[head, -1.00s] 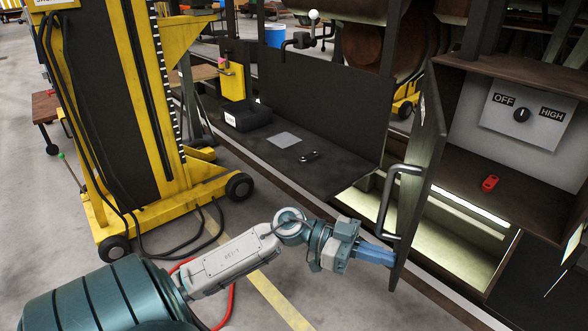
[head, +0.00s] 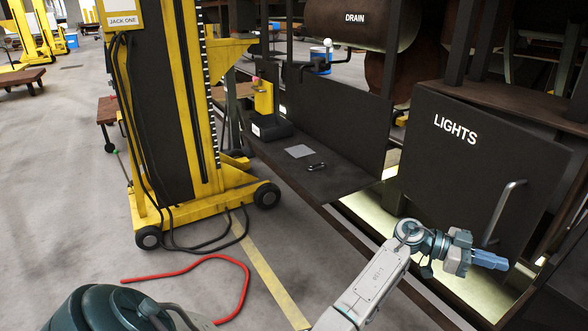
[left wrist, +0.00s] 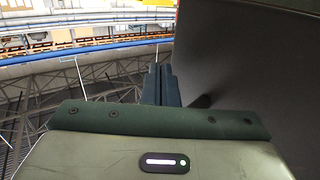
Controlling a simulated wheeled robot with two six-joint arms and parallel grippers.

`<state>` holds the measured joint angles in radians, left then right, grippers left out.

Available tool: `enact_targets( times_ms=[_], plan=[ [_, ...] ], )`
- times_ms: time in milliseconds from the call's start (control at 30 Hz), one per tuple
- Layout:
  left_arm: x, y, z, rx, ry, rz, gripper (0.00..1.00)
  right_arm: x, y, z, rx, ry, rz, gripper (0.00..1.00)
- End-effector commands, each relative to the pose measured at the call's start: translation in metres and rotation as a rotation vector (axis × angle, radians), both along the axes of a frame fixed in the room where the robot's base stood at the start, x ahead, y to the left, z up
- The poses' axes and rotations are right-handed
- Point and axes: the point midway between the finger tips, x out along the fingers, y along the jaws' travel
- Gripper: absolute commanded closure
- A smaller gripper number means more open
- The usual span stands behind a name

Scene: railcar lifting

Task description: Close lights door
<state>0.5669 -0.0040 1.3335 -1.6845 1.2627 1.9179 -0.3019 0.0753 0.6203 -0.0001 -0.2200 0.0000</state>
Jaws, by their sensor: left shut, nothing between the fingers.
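The dark lights door (head: 455,170), with white LIGHTS lettering, now faces me and covers the cabinet inside. Its free right edge looks slightly out from the cabinet frame (head: 520,104); I cannot tell whether it touches the frame anywhere. A grey bar handle (head: 503,212) stands on its right side. My left gripper (head: 494,262) is shut and empty, low in front of the door, just below the handle. In the left wrist view its fingers (left wrist: 161,85) are together, beside a dark panel (left wrist: 255,80), apparently the door. Contact is unclear. My right gripper is not in view.
A lowered dark panel (head: 340,178) to the left holds a black bin (head: 270,128) and small items. A yellow jack (head: 165,205) stands left on the floor, with black cables and a red hose (head: 190,262). A lit recess (head: 375,215) lies below the cabinet.

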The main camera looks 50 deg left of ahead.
Motion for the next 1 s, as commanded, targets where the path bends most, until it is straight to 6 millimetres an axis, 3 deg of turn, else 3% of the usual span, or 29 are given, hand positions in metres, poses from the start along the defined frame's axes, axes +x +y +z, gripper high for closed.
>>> enact_targets(
  times_ms=[200, 500, 700, 1000],
  plan=[
    [0.049, -0.028, -0.001, -0.001, 0.001, -0.004, 1.0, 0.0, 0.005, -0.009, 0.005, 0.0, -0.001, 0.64],
    [0.094, -0.045, -0.001, -0.001, -0.001, 0.082, 1.0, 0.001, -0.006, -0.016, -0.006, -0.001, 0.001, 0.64],
    [0.109, -0.049, -0.001, 0.0, 0.0, 0.119, 1.0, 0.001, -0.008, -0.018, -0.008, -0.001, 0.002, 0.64],
    [0.115, -0.05, 0.002, -0.002, -0.004, 0.135, 1.0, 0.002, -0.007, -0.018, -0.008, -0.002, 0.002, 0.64]
  ],
)
